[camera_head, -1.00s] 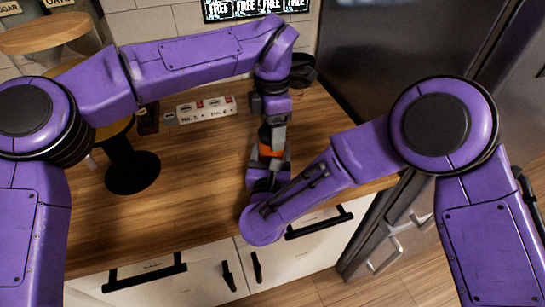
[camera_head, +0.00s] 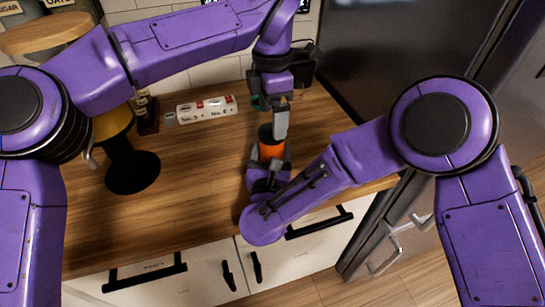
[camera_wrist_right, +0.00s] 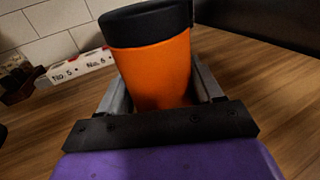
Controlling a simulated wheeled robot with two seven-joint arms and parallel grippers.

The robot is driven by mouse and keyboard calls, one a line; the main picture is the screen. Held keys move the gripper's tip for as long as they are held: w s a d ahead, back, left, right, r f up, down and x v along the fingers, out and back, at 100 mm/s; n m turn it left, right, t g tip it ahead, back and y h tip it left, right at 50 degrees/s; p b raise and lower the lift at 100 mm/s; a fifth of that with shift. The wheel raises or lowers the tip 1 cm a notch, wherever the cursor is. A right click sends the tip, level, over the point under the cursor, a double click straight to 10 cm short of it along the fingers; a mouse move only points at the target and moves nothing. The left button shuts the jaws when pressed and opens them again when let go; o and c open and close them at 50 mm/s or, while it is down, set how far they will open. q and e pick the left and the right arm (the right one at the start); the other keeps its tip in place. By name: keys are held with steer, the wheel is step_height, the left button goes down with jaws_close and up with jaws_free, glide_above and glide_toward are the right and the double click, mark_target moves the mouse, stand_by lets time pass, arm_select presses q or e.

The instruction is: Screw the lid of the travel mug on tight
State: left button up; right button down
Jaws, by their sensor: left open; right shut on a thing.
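The travel mug (camera_head: 271,150) is orange with a black lid (camera_head: 266,132) on top, and it stands on the wooden counter. My right gripper (camera_head: 268,172) is shut on the mug's body from the near side. The right wrist view shows the orange body (camera_wrist_right: 156,75) between its two fingers, with the black lid (camera_wrist_right: 145,22) sitting on it. My left gripper (camera_head: 275,118) points down above and just beyond the lid. It is open and looks clear of the lid. The lid's seating is too small to judge.
A white box marked No. 5 and No. 6 (camera_head: 207,109) lies behind on the counter (camera_head: 205,165). A black stand (camera_head: 132,170) is at the left and a dark bottle (camera_head: 146,111) is behind it. The fridge (camera_head: 400,60) is at the right.

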arm_select(q)
steer(key=shift+c, duration=0.6)
step_height(320, 180, up, 2)
steer(key=shift+w+r+n, duration=0.1)
steer(key=shift+w+n, duration=0.05)
steer(key=shift+n, duration=0.75)
steer(key=n, duration=0.2)
steer(key=shift+r+n, duration=0.3)
steer(key=shift+r, duration=0.05)
steer(key=n, duration=0.5)
steer(key=shift+r, duration=0.3)
steer(key=n, duration=0.4)
steer(key=shift+f, duration=0.1)
